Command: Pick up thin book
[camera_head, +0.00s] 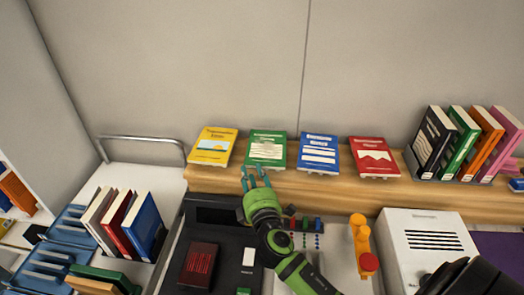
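On the wooden shelf (320,188) four books are displayed in a row with covers showing: a yellow book (212,146), a green book (267,149), a blue book (318,153) and a red book (374,157). I cannot tell which one the task calls the thin book. My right gripper (256,176), with teal fingers on a green arm, is just in front of the green book's lower edge. Its fingers are spread apart with nothing visible between them. I cannot tell whether they touch the shelf edge. My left gripper is not in view.
Several upright books (465,143) stand at the shelf's right. Below lie a dark red book (199,264) on a black surface, an orange object with a red knob (368,262) and a white slotted box (424,240). More books (125,222) stand at left.

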